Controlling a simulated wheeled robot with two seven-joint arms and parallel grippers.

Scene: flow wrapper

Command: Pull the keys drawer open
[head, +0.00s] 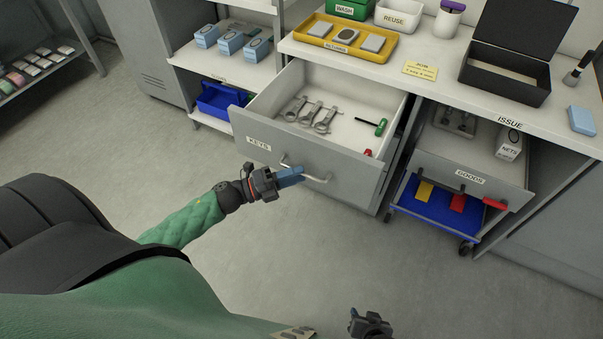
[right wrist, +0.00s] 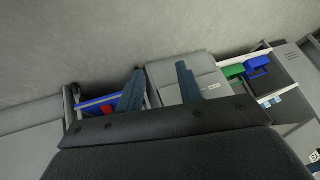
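The keys drawer (head: 258,146) is a grey drawer under the counter, labelled KEYS, and it stands well out from the cabinet in the head view. Its inside shows several metal spanners (head: 312,114), a green-handled tool (head: 374,126) and a small red item (head: 368,153). The bar handle (head: 322,179) is on its front. My left gripper (head: 291,175) is at this handle, its blue fingers close together over the bar and partly hiding it. My right gripper (head: 370,322) is low in the head view, away from the drawer; the right wrist view shows its fingers (right wrist: 160,78) apart and empty.
A goods drawer (head: 470,173) is to the right, above a blue wheeled tray (head: 437,209) with coloured pieces. The counter holds a yellow tray (head: 345,52) and a black open box (head: 505,78). A shelf with a blue bin (head: 218,99) is left. Floor in front is clear.

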